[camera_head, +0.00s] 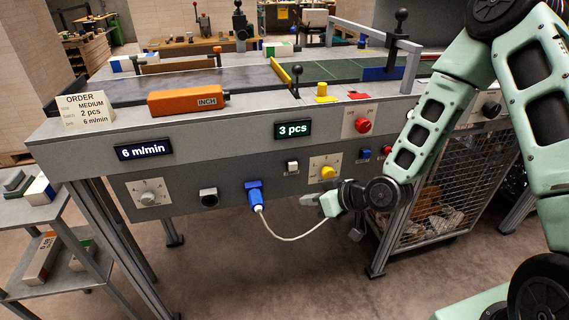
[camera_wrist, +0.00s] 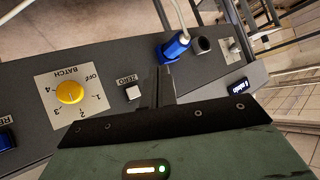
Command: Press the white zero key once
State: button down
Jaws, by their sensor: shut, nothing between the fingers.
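In the wrist view the white key (camera_wrist: 132,93) sits beside the label "ZERO", just left of my fingers. My gripper (camera_head: 308,200) is shut and empty in front of the panel, below and slightly right of the key. In the wrist view my gripper (camera_wrist: 163,75) points at the panel, with its fingers together. I see no contact with the key, and the exact gap to the panel is unclear.
A yellow BATCH knob (camera_wrist: 70,92) is left of the key in the wrist view. A blue plug (camera_head: 254,195) with a white cable hangs near my gripper. A red button (camera_head: 363,126) is higher up. The order card (camera_head: 84,108) reads "2 pcs"; the speed display (camera_head: 144,149) reads "6 m/min".

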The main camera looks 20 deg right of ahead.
jog(key=shift+w+d+r+m+t, duration=0.15)
jog(key=shift+w+d+m+t, duration=0.1)
jog(key=shift+w+m+t, duration=0.25)
jog(key=shift+w, duration=0.2)
send_near(289, 171)
jog(key=shift+s+a+f+p+x, duration=0.1)
jog(key=shift+s+x, duration=0.05)
jog(key=shift+x, duration=0.7)
jog(key=shift+s+a+f+p+x, duration=0.1)
jog(key=shift+s+f+x, duration=0.05)
jog(key=shift+x, duration=0.7)
jog(key=shift+s+a+f+p+x, duration=0.1)
jog(key=shift+s+x, duration=0.05)
jog(key=shift+x, duration=0.65)
jog(key=shift+w, duration=0.1)
jog(key=shift+w, duration=0.35)
jog(key=shift+w, duration=0.45)
dwell(0.7)
jog(key=shift+s, duration=0.9)
